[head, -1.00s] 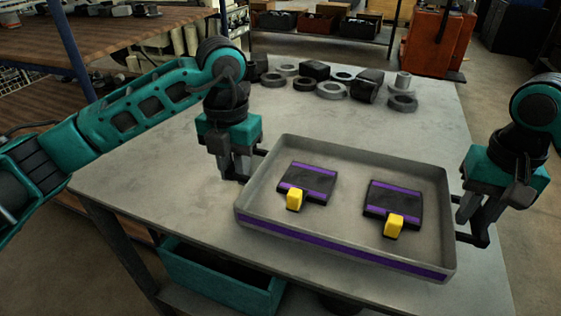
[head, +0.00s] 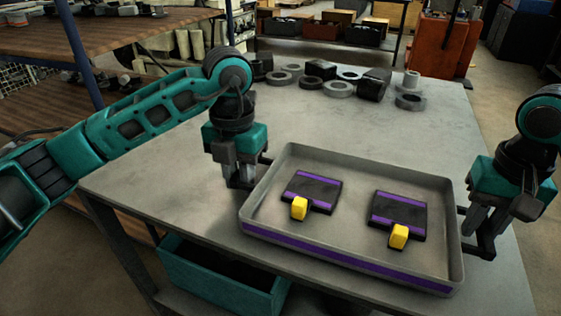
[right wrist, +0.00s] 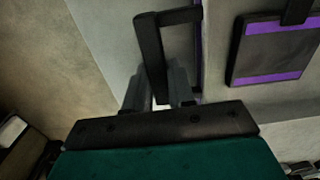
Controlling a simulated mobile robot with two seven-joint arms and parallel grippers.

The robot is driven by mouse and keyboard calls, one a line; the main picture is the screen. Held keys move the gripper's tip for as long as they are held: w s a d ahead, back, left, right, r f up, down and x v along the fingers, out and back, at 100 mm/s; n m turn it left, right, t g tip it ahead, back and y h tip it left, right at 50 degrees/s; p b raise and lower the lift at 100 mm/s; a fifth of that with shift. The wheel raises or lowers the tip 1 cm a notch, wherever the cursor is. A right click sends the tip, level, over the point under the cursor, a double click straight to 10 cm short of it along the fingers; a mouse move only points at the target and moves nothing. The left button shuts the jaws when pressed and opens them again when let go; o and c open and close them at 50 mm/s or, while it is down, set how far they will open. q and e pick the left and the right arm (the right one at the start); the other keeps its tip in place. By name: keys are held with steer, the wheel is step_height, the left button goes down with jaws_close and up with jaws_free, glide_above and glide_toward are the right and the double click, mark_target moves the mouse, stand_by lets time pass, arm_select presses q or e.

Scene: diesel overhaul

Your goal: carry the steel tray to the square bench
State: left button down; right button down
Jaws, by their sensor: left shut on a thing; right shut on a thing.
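The steel tray (head: 345,169) is a shallow grey pan with a purple stripe along its front wall. It lies over the near part of a grey bench top; I cannot tell whether it touches it. In it lie two black blocks with purple bands and yellow tabs, a left one (head: 318,190) and a right one (head: 398,215). My left gripper (head: 240,184) is shut on the handle at the tray's left end. My right gripper (head: 478,248) is shut on the black handle (right wrist: 152,55) at its right end. The right wrist view also shows the right block (right wrist: 275,48).
The grey bench top (head: 150,170) is clear to the left of the tray. Several dark and grey rings and parts, such as a ring (head: 338,89), stand along its far edge. A teal bin (head: 215,280) sits beneath. A wooden shelf (head: 130,30) stands at left, an orange cabinet (head: 442,45) behind.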

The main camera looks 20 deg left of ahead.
arm_select(q)
steer(key=shift+f+b, duration=0.6)
steer(key=shift+f, duration=0.1)
arm_select(e)
steer(key=shift+f, duration=0.7)
arm_select(q)
steer(key=c, duration=1)
jaws_free()
arm_select(e)
steer(key=c, duration=1)
jaws_free()
arm_select(q)
steer(key=shift+o, duration=0.2)
arm_select(e)
steer(key=shift+o, duration=0.2)
arm_select(q)
steer(key=shift+r, duration=0.1)
step_height(320, 180, up, 12)
steer(key=shift+f, duration=0.2)
steer(key=shift+r, duration=0.15)
arm_select(e)
steer(key=shift+r, duration=0.45)
step_height(320, 180, up, 11)
steer(key=shift+r, duration=0.15)
